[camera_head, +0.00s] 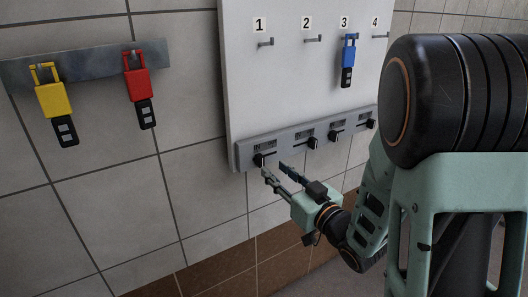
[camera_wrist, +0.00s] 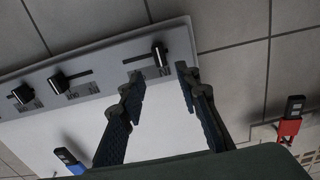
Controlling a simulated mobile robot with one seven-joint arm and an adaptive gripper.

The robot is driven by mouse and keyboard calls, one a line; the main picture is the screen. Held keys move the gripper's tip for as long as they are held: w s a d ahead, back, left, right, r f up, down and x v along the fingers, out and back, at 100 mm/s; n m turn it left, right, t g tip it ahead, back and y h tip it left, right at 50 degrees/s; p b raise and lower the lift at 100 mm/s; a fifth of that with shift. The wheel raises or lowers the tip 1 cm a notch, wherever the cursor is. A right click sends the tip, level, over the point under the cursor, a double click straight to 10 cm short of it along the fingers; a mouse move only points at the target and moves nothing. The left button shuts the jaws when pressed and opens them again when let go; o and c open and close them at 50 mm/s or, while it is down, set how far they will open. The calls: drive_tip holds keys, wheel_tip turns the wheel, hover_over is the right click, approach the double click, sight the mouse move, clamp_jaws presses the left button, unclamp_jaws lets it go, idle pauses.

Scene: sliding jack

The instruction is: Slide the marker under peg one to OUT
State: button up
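Peg one (camera_head: 266,42) sticks out of the white board below a label "1" and is empty. The marker under it is a black knob (camera_head: 258,160) at the left end of its slot on the grey strip (camera_head: 245,157). In the wrist view, which is upside down, this marker (camera_wrist: 158,54) sits at the right end of its slot. An inverted label reading "IN" is partly visible beside it. My gripper (camera_head: 274,168) is open and empty. In the wrist view its fingertips (camera_wrist: 160,73) lie either side of the marker's line, just short of it. Contact cannot be told.
Several other black markers, such as the second (camera_head: 312,143), sit along the strip to the right. A blue lock (camera_head: 348,57) hangs on peg three. A yellow lock (camera_head: 53,100) and a red lock (camera_head: 135,78) hang on a metal rail (camera_head: 95,62) at left.

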sight(262, 160)
drive_tip(key=x, duration=0.7)
drive_tip(key=shift+s+f, duration=0.1)
clamp_jaws()
